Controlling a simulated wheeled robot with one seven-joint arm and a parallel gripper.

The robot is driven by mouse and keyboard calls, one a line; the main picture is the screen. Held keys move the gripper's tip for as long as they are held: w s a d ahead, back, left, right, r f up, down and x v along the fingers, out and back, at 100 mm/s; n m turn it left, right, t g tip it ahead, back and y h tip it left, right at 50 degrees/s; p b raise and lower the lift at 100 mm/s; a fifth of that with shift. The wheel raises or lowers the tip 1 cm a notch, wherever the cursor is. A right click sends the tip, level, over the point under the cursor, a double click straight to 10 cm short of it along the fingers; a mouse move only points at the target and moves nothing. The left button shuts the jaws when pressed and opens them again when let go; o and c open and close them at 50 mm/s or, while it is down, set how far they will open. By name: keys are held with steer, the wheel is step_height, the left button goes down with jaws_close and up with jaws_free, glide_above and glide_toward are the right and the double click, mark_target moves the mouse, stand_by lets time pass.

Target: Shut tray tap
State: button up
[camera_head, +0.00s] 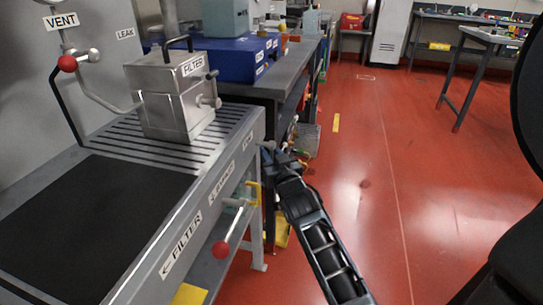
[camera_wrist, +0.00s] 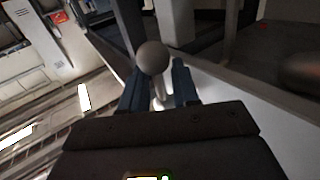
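A grey ball knob (camera_wrist: 153,57) on a pale stem shows in the wrist view, at and between the tips of my gripper (camera_wrist: 158,85). The two blue fingers stand apart, with a visible gap beside the stem. In the head view the grey knob (camera_head: 267,145) sits at the far end of the metal bench's front side, and my gripper (camera_head: 272,156) is close by it. Its label is too small to read surely, so I cannot tell if this is the tray tap. A red-ball lever (camera_head: 220,249) sticks out below the front labels. Another red-ball lever (camera_head: 68,64) is under VENT.
The metal bench (camera_head: 150,270) with a slotted top and dark mat fills the left. A steel FILTER box (camera_head: 165,110) stands on it. A blue case (camera_head: 232,58) lies on the grey bench behind. The red floor (camera_head: 400,180) to the right is clear.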

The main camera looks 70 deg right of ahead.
jaws_close()
stand_by(0.6)
